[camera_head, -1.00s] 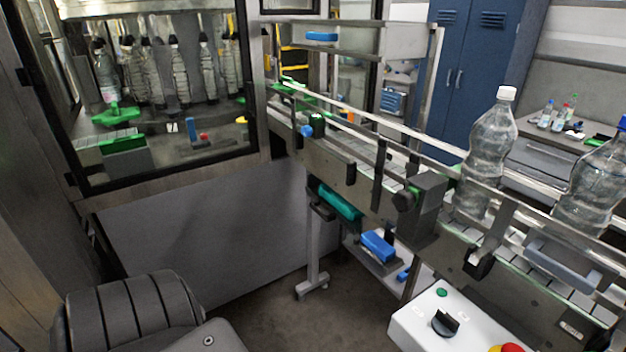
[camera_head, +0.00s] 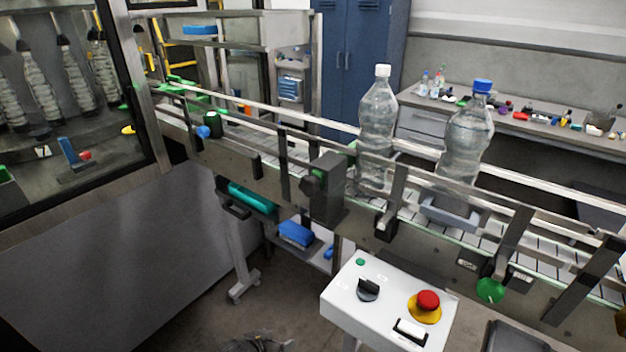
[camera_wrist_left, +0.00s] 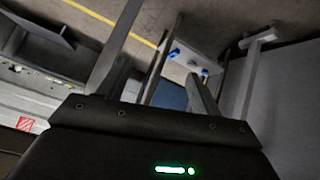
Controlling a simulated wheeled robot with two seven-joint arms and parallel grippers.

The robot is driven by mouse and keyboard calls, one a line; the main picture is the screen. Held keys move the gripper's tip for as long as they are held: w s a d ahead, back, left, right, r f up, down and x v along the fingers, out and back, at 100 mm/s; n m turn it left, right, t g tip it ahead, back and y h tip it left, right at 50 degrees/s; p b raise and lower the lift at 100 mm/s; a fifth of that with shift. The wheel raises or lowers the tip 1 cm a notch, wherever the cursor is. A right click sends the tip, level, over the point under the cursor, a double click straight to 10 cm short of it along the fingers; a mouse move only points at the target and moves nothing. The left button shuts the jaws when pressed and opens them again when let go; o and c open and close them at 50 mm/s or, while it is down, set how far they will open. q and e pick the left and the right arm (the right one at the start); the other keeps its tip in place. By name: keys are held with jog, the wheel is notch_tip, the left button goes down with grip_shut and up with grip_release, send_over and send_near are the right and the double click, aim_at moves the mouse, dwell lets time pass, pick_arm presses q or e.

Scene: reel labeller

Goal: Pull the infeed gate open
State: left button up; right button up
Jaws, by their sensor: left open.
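A grey bow handle (camera_head: 450,215) sits on the near side of the conveyor (camera_head: 415,217), in front of the blue-capped bottle (camera_head: 468,135). It may belong to the infeed gate; I cannot tell for sure. A white-capped bottle (camera_head: 377,125) stands upright to its left, behind a dark block (camera_head: 328,190) on the near rail. My left gripper (camera_head: 260,340) shows only as a small dark part at the bottom edge, low and well apart from the handle. In the left wrist view its fingers (camera_wrist_left: 155,75) are apart, with nothing held between them. My right gripper is not in view.
A white control box (camera_head: 390,300) with a black knob and red stop button (camera_head: 428,301) stands before the conveyor. A glazed machine housing (camera_head: 80,110) is at left. A cart with blue items (camera_head: 295,233) sits under the conveyor. The floor before it looks clear.

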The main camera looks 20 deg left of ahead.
aim_at(306, 187)
pick_arm(q)
jog(key=w+d+r+m+t+h, duration=0.15)
jog(key=w+r, duration=0.25)
jog(key=r, duration=0.7)
jog(key=w+r+n+t, duration=0.15)
jog(key=w+r, duration=0.35)
jog(key=r, duration=0.6)
jog(key=s+d+r+m+t+h, duration=0.1)
jog(key=s+r+m+t, duration=0.15)
jog(key=r, duration=1.15)
jog(key=s+d+r+m+t+h, duration=0.1)
jog(key=s+r+t, duration=0.2)
jog(key=r, duration=1.1)
jog(key=shift+g, duration=0.25)
jog(key=x, duration=1.1)
jog(key=shift+w+d+f, duration=0.1)
jog(key=shift+d, duration=0.05)
